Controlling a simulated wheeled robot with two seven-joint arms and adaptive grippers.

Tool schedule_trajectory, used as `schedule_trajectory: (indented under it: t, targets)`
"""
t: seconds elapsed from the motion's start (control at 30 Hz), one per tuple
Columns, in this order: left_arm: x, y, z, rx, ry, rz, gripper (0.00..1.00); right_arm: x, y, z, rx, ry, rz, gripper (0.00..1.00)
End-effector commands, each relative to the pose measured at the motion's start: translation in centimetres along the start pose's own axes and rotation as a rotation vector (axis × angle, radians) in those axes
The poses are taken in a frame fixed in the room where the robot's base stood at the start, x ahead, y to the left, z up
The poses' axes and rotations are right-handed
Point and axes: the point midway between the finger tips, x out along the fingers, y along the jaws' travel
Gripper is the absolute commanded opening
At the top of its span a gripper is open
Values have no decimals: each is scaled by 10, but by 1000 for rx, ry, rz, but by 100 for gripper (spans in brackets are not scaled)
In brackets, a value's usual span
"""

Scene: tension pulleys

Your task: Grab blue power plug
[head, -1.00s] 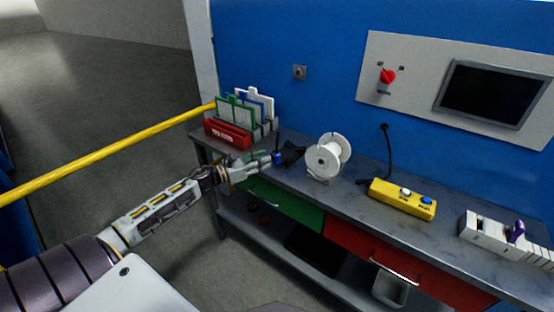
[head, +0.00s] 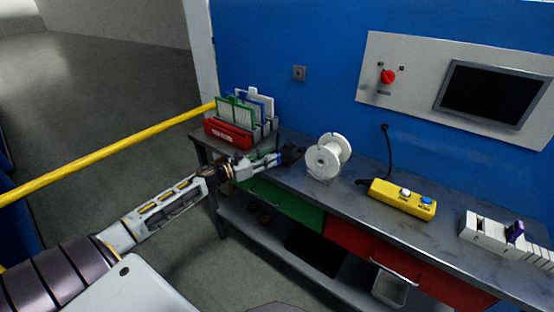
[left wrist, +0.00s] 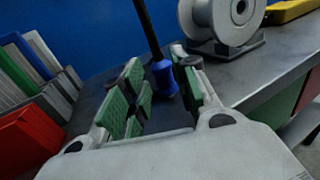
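The blue power plug (left wrist: 163,78) shows in the left wrist view with a black cable running up from it. It stands between the green-padded fingers of my left gripper (left wrist: 158,95), closer to the right finger. The fingers are apart, and I cannot tell whether either one touches the plug. In the head view my left gripper (head: 266,160) is low over the left end of the workbench, with a bit of the blue plug (head: 281,158) at its fingertips. My right gripper is not in view.
A white spool (head: 323,160) on its stand is just right of the gripper. A red rack (head: 229,132) holding several coloured panels stands behind on the left. A yellow button box (head: 402,200) lies farther right on the grey workbench (head: 350,205). A yellow rail (head: 110,152) runs at left.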

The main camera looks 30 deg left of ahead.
Motion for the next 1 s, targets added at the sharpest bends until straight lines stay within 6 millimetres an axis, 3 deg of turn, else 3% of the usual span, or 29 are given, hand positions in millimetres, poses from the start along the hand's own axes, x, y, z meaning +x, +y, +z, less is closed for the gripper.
schedule_trajectory:
  t: [0.37,0.6,1.0]
  targets:
    - [23,-1,4,1,-1,0,29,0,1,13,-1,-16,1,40]
    - [36,-1,4,1,-2,0,29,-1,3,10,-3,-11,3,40]
    - [43,-1,3,0,0,0,29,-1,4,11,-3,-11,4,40]
